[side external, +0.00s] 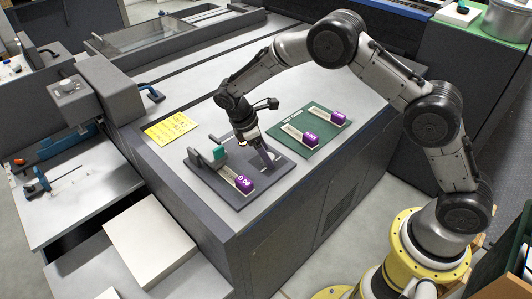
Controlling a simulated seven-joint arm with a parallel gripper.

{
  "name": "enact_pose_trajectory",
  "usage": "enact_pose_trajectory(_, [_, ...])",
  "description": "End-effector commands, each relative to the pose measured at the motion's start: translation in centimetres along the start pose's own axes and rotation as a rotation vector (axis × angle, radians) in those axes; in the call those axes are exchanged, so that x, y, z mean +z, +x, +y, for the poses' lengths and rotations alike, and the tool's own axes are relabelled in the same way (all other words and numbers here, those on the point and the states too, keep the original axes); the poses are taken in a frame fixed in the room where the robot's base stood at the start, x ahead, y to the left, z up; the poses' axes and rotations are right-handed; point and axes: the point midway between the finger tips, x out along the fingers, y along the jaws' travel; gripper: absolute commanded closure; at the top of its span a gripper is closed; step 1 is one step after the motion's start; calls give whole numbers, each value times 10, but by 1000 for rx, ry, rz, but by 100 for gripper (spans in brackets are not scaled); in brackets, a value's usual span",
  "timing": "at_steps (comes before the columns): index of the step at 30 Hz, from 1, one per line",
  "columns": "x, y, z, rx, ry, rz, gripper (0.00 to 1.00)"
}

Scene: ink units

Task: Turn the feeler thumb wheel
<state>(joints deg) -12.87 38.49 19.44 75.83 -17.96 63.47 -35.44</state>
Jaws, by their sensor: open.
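My gripper (265,155) points down over the right part of a dark grey plate (238,201) on the press top. Its jaws are open and small in the picture, and I see nothing held between them. The plate bears a grey upright piece with a teal block (219,152) at the left and a light strip with a purple labelled block (244,183) at the front. I cannot make out the feeler thumb wheel for certain; the area by the fingertips is small and partly covered by my gripper. I cannot tell whether the fingertips touch anything.
A green plate (308,151) with two light strips and purple blocks (309,137) lies behind and right of the grey plate. A yellow note (171,128) lies at the left. A grey machine housing (112,92) with a blue handle stands farther left.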

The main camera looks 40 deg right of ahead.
Motion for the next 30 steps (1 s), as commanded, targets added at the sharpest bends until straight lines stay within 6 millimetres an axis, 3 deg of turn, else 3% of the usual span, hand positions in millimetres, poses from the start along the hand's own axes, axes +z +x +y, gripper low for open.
enact_pose_trajectory(12, [0,8,0,0,0,0,23])
enact_pose_trajectory(25, [0,7,0,0,0,1,100])
enact_pose_trajectory(30, [0,7,1,-16,39,2,100])
